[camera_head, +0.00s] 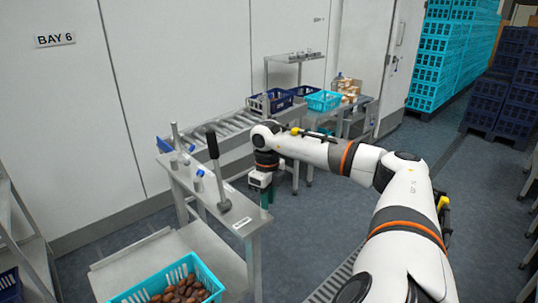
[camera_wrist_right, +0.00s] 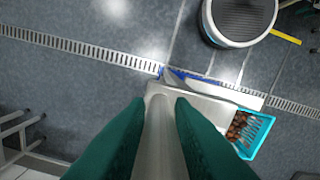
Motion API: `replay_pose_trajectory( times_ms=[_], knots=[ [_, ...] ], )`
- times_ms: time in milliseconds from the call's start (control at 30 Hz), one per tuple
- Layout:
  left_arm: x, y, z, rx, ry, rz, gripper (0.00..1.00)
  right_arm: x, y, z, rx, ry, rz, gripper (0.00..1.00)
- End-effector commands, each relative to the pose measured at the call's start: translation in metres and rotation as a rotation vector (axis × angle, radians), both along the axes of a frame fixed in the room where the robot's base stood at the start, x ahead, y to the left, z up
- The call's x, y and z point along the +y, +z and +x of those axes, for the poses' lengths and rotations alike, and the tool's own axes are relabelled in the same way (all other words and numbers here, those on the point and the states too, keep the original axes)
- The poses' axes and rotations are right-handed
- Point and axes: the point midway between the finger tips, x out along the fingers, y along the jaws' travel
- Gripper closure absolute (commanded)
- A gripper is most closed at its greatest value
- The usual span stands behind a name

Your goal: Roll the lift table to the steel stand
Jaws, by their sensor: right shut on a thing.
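A narrow grey steel table (camera_head: 215,205) with an upright black-handled lever stands left of centre in the head view. Beside it, lower, a light platform (camera_head: 130,262) carries a turquoise crate (camera_head: 208,275) of brown dates. The crate also shows in the right wrist view (camera_wrist_right: 262,128). I cannot tell for sure which of these is the lift table, nor which is the steel stand. My right gripper (camera_head: 266,196) is at the narrow table's right edge. In the right wrist view its green fingers (camera_wrist_right: 160,112) are shut on a grey bar (camera_wrist_right: 160,140). My left gripper is out of view.
A roller conveyor (camera_head: 215,128) runs along the wall behind. Dark blue (camera_head: 275,101) and turquoise baskets (camera_head: 323,100) stand at the back by a small raised shelf (camera_head: 295,57). Tall crate stacks (camera_head: 440,60) fill the back right. The floor (camera_head: 300,235) right of the table is clear.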

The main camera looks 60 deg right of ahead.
Motion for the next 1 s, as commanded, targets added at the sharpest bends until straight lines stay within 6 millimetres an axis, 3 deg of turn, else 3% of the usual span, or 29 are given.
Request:
replay_pose_trajectory(
  times_ms=[267,300,433,767,867,1000],
  knots=[
    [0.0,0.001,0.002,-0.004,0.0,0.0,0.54,0.001,0.006,0.004,-0.022,0.0,0.005,1.0],
    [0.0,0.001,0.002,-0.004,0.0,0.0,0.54,0.001,0.006,0.004,-0.022,0.0,0.005,0.77],
    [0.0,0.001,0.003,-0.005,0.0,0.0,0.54,0.0,0.005,0.003,-0.018,0.0,0.003,0.57],
    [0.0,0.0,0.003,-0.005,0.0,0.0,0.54,0.0,0.005,0.002,-0.01,0.0,0.001,0.57],
    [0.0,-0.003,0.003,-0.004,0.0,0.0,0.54,0.0,0.014,0.003,-0.013,0.0,0.0,0.57],
    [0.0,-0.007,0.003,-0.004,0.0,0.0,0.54,0.001,0.041,0.003,-0.017,0.0,0.001,0.57]
  ],
)
